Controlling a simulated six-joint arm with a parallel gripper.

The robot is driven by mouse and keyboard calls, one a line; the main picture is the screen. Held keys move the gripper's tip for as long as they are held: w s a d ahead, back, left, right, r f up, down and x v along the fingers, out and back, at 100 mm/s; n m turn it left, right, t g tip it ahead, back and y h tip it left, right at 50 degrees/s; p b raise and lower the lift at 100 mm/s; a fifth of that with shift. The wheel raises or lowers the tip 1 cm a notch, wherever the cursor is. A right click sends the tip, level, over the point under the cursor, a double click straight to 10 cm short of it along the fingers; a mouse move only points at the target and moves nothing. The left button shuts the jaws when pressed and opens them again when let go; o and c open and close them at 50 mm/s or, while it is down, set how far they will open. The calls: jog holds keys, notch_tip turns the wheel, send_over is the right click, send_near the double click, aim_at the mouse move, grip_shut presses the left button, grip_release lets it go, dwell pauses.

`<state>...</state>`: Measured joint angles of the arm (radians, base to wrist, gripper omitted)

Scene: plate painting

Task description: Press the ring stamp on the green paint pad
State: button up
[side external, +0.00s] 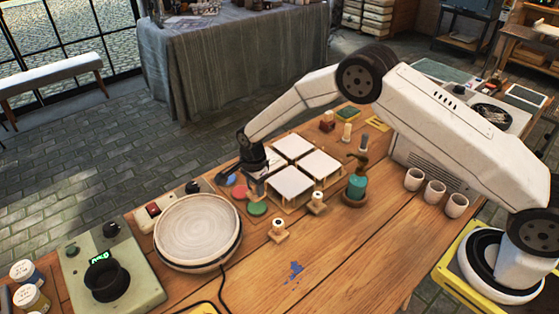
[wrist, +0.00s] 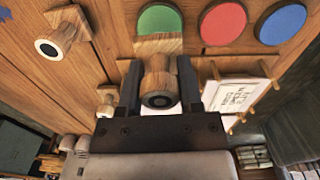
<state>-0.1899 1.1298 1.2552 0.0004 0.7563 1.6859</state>
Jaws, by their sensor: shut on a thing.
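My gripper (wrist: 158,85) is shut on a wooden stamp (wrist: 158,65), with a finger on each side of its round handle. The handle's end shows a dark round mark; the stamp's underside is hidden. The green paint pad (wrist: 160,19) lies just beyond the stamp's square base in the wrist view, and the base overlaps its near edge in the picture. I cannot tell whether they touch. In the side view my gripper (side external: 257,187) points down just above and behind the green pad (side external: 257,208), near the white tiles.
A red pad (wrist: 223,23) and a blue pad (wrist: 283,23) lie beside the green one. Two other stamps stand on the table (side external: 279,230) (side external: 317,202). A round plate (side external: 197,232) is at left, white tiles (side external: 291,182) at right.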

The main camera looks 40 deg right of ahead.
aim_at(256, 197)
jog(key=shift+f, duration=1.55)
jog(key=shift+f, duration=0.65)
dwell(1.5)
jog(key=shift+r, duration=0.1)
jog(key=shift+r, duration=3.5)
